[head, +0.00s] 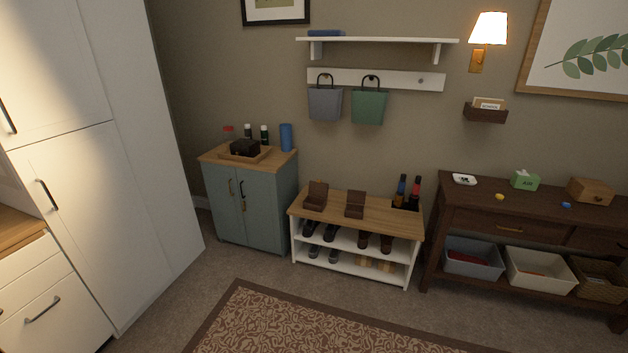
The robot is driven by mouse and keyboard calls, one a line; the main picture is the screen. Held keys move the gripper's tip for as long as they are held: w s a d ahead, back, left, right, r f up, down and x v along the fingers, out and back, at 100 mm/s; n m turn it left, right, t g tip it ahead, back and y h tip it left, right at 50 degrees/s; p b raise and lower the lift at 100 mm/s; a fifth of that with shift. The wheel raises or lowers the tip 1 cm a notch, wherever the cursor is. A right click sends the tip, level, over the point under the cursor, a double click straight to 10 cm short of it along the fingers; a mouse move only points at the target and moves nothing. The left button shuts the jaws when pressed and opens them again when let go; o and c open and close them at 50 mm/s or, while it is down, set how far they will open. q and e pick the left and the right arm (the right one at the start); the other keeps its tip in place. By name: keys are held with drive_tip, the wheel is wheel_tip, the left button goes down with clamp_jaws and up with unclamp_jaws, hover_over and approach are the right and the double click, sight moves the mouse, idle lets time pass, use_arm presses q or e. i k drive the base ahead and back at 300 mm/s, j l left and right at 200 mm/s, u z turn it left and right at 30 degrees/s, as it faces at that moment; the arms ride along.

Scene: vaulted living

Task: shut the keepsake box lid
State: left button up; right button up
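Two small dark brown boxes stand on the wooden top of the shoe bench (333,206). The left box (314,204) has its lid standing up at the back. The right box (355,211) also appears to have its lid raised. A lighter wooden box (590,191) with a dark mark on its front sits on the dark console table at the right and looks closed. I cannot tell from their looks which one is the keepsake box. Neither of my grippers is in view.
A blue-grey cabinet (252,207) with a tray and bottles stands left of the bench. Bottles (414,193) stand at the bench's right end. The dark console table (480,193) holds small items. Carpet and a patterned rug (290,325) lie clear in front.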

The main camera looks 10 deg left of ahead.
sight(319, 190)
drive_tip(key=i+j+u, duration=0.1)
drive_tip(key=i, duration=0.4)
drive_tip(key=i+j, duration=0.2)
drive_tip(key=i, duration=0.3)
drive_tip(key=u, duration=0.05)
